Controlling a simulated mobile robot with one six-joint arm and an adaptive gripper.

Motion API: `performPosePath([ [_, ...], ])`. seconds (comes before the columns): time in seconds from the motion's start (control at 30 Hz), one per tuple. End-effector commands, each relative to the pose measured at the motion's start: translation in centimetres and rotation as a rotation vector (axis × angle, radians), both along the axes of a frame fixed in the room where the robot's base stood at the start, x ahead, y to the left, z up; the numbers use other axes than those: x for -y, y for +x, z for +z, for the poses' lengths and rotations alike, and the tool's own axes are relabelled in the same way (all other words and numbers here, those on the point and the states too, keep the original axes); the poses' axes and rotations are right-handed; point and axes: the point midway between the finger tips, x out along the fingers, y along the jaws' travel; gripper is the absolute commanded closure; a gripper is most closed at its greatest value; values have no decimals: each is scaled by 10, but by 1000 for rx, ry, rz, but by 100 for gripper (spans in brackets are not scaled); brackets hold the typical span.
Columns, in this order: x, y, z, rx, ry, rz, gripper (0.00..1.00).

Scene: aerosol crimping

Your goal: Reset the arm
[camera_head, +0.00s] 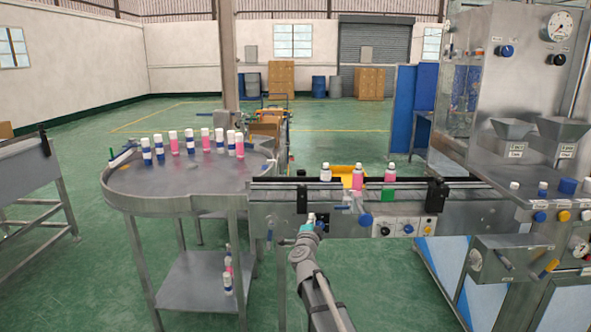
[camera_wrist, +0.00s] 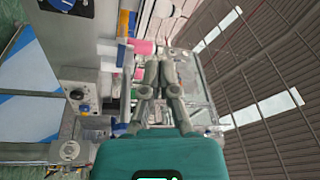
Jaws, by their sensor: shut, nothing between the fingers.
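My arm reaches up from the bottom of the head view, and my gripper (camera_head: 311,218) is at its upper end, in front of the conveyor (camera_head: 270,212). In the wrist view my gripper (camera_wrist: 160,62) shows its two grey fingers together at the tips, with nothing between them. The wrist view is turned on its side, with the machine at its left and the wall and roof at its right. In the head view the gripper is small, and its exact distance from the conveyor front is hard to tell.
Several cans stand on the round steel table (camera_head: 125,185) at left. White, pink and green cans (camera_head: 389,178) stand on the conveyor, beside a yellow bin (camera_head: 346,171). The crimping machine (camera_head: 520,80) stands at right. Green floor is open at lower left.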

Motion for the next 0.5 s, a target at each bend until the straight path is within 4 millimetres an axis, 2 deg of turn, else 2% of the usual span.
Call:
performPosePath([
  [0.27, -21, -26, -22, -124, -238, 270, 100],
  [0.5, -30, -59, -60, -292, -434, 478, 100],
])
